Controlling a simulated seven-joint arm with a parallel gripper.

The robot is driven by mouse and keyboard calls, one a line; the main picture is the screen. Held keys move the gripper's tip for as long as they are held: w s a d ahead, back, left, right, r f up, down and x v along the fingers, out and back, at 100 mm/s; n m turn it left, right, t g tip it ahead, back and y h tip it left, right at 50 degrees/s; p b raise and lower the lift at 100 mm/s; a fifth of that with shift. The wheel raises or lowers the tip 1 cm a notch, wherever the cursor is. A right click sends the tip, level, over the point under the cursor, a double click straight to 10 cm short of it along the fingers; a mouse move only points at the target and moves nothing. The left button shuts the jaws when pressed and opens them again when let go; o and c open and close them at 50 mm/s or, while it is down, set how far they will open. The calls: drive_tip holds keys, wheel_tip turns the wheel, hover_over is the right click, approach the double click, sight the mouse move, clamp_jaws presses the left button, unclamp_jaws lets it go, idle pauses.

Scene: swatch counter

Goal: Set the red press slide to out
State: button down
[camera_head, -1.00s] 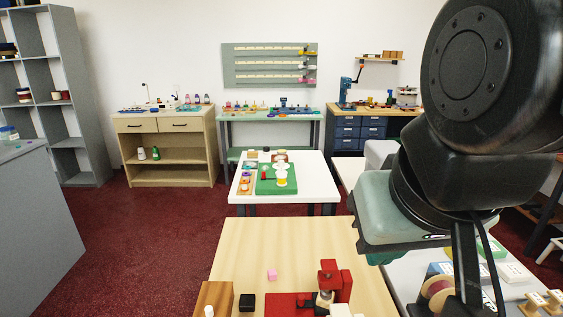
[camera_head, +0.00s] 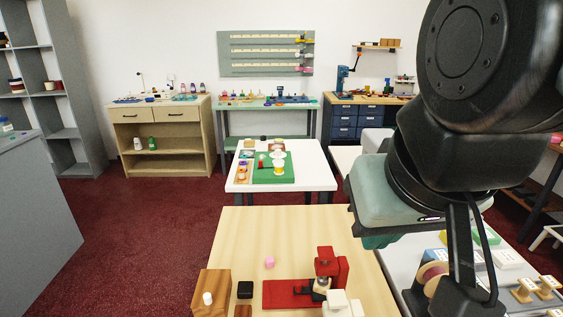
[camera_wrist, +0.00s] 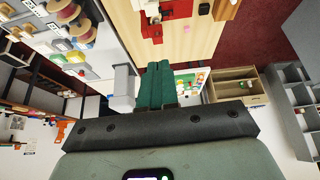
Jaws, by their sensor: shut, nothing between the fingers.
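The red press (camera_head: 326,264) stands on the near wooden table, with a flat red base (camera_head: 287,294) reaching to its left and a dark and metal part at its front. I cannot make out the slide or its setting. The press also shows upside down at the top of the wrist view (camera_wrist: 180,9). My gripper (camera_head: 380,242) is above and to the right of the press in the head view, apart from it. In the wrist view its two green fingers (camera_wrist: 155,86) lie together, with nothing between them.
On the wooden table (camera_head: 240,232) are a brown wood block (camera_head: 210,292), a black block (camera_head: 245,289), a pink piece (camera_head: 269,262) and a white object (camera_head: 338,301) by the press. A grey table (camera_head: 405,262) with spools adjoins at right. The table's back is clear.

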sight(299, 283)
drive_tip(key=c, duration=1.8)
unclamp_jaws()
